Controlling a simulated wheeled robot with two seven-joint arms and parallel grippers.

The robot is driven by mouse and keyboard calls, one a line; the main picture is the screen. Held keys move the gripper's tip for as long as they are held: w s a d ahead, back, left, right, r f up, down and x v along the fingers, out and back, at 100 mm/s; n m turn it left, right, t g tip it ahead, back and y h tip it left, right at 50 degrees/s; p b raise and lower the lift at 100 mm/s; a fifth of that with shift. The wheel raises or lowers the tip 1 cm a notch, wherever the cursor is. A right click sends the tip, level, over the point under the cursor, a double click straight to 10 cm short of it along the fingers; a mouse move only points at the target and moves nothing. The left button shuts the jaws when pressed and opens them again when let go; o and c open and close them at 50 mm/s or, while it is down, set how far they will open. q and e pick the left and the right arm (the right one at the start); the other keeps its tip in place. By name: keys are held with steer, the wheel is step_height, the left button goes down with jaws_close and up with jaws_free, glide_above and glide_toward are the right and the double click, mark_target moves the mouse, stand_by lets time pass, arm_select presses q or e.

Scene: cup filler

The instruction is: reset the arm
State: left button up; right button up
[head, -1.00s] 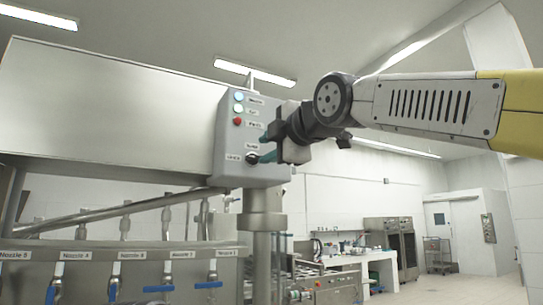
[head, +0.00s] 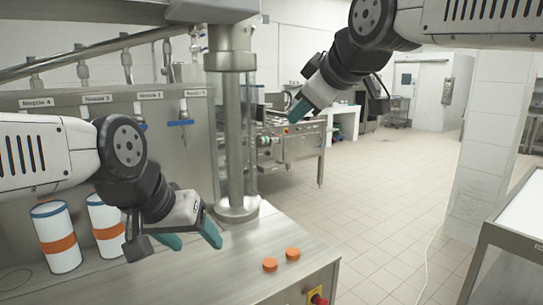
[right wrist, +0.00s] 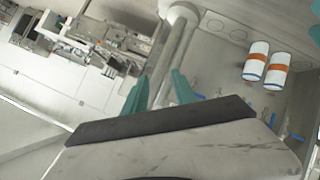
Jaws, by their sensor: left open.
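My left gripper (head: 195,238) reaches in from the left in the head view, its teal fingers apart and empty above the metal counter (head: 225,275). My right gripper (head: 299,110) hangs at the upper right of the head view, pointing down and left, clear of the steel post. In the right wrist view its two teal fingers (right wrist: 158,90) stand apart with nothing between them. Two white cylinders with orange bands, a left one (head: 57,238) and a right one (head: 105,225), stand on the counter behind my left arm. They also show in the right wrist view (right wrist: 256,62).
Two orange caps (head: 281,260) lie on the counter near its right edge. A steel post (head: 236,130) rises behind them. A red button (head: 318,299) is at the front corner. Nozzles with blue handles (head: 180,122) line the back. The tiled floor (head: 390,210) is open before a side table (head: 515,245).

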steer(key=s+d+f+m+g+h, duration=0.1)
steer(key=s+d+f+m, duration=0.3)
steer(key=f, duration=0.7)
steer(key=s+d+f+m+g+h, duration=0.1)
steer(key=s+d+f+m+g, duration=0.2)
steer(key=s+f+m, duration=0.4)
step_height(320, 180, down, 4)
steer(key=shift+s+d+f+g, duration=0.1)
steer(key=shift+s+d+g, duration=0.35)
steer(key=shift+s, duration=0.15)
